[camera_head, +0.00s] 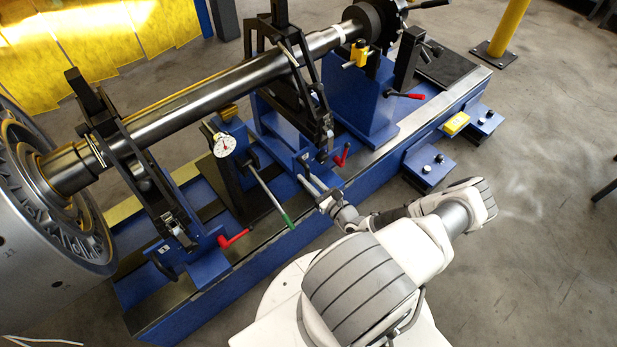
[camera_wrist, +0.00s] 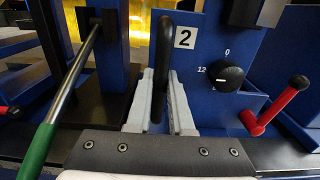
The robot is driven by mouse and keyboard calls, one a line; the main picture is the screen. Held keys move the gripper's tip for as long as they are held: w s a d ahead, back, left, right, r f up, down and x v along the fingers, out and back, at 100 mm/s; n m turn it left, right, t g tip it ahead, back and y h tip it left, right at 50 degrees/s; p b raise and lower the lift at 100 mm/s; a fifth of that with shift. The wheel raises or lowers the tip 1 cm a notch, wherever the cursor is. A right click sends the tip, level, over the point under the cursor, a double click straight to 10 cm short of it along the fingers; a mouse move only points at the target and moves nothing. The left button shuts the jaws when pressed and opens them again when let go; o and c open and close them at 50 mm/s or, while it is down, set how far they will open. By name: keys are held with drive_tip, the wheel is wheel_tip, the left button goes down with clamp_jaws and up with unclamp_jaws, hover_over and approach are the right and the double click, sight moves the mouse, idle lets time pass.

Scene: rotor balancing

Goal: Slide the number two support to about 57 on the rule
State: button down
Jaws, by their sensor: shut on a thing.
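The number two support (camera_head: 280,130) is a blue block with a black frame around the shaft, standing mid-bed. In the wrist view my gripper (camera_wrist: 163,82) is shut on an upright black handle (camera_wrist: 160,55) left of the label. A pale strip (camera_head: 372,158) runs along the bed's front edge; I cannot read any rule numbers.
A green-handled rod (camera_head: 270,195) leans just left of my gripper, near a dial gauge (camera_head: 224,145). Another support with a red lever (camera_head: 233,238) stands further left. A blue pedestal (camera_head: 365,100) stands to the right. The long shaft (camera_head: 210,95) passes overhead.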

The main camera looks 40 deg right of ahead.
drive_tip(key=shift+a, duration=0.7)
drive_tip(key=shift+c, duration=2.4)
unclamp_jaws()
drive_tip(key=shift+d, duration=0.15)
drive_tip(key=shift+s+d, duration=0.1)
drive_tip(key=shift+s+p, duration=0.35)
drive_tip(key=shift+s, duration=0.2)
drive_tip(key=shift+s+d+p, duration=0.15)
drive_tip(key=shift+s+p, duration=0.05)
drive_tip(key=shift+s, duration=1.25)
drive_tip(key=shift+s+d+p, duration=0.15)
drive_tip(key=shift+s+p, duration=0.05)
drive_tip(key=shift+s, duration=1.25)
